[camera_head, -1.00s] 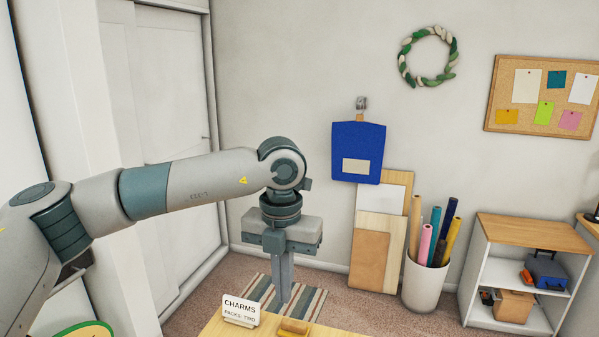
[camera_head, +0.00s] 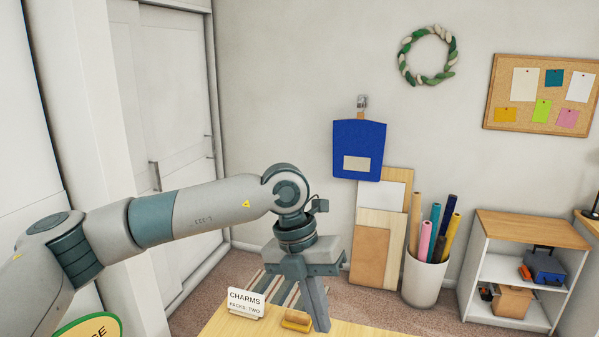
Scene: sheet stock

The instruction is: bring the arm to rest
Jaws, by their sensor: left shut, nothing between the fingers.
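My left arm (camera_head: 200,212) comes in from the left, with its wrist bent downward. My left gripper (camera_head: 320,325) hangs at the end of it, fingers pointing down and together, with nothing between them. Its fingertips are just right of a small wooden block (camera_head: 297,321) on the table (camera_head: 370,334), near the lower edge of the view. I cannot tell whether the tips touch the tabletop. My right gripper is not in view.
A white card reading CHARMS (camera_head: 245,303) stands on the table left of the block. A bin of rolls (camera_head: 422,281), leaning boards (camera_head: 371,257) and a shelf unit (camera_head: 534,231) stand behind. A green-rimmed sign (camera_head: 85,330) is at lower left.

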